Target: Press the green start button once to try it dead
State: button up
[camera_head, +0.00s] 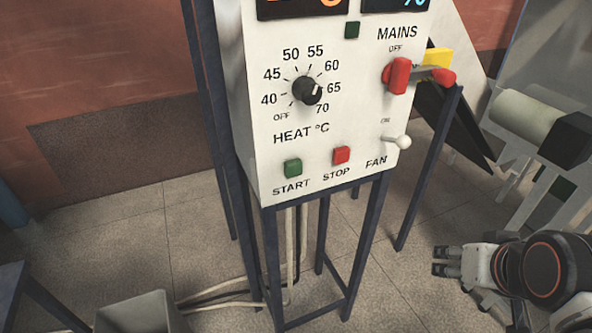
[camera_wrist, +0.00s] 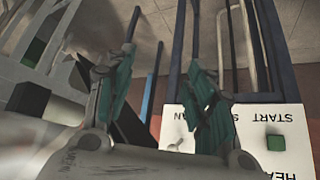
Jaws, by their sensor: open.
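The green start button (camera_head: 293,168) sits low on the left of the white control panel (camera_head: 262,100), above the word START. In the wrist view, where the panel appears upside down, the start button (camera_wrist: 276,142) is at the lower right. The red stop button (camera_head: 341,155) is just to its right in the head view. My gripper (camera_head: 447,262) is at the lower right, well apart from the panel. In the wrist view my gripper (camera_wrist: 161,62) has its two green-padded fingers spread with nothing between them. The right finger hides the stop button there.
The heat knob (camera_head: 307,91) points near 65. A red mains handle (camera_head: 399,76) and a white fan toggle (camera_head: 400,142) are on the panel's right. A dark green square (camera_head: 352,30) is above. Blue frame legs (camera_head: 365,235) stand below. A grey bin (camera_head: 140,313) is at lower left.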

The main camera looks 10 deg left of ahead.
grip_shut()
dwell(1.4)
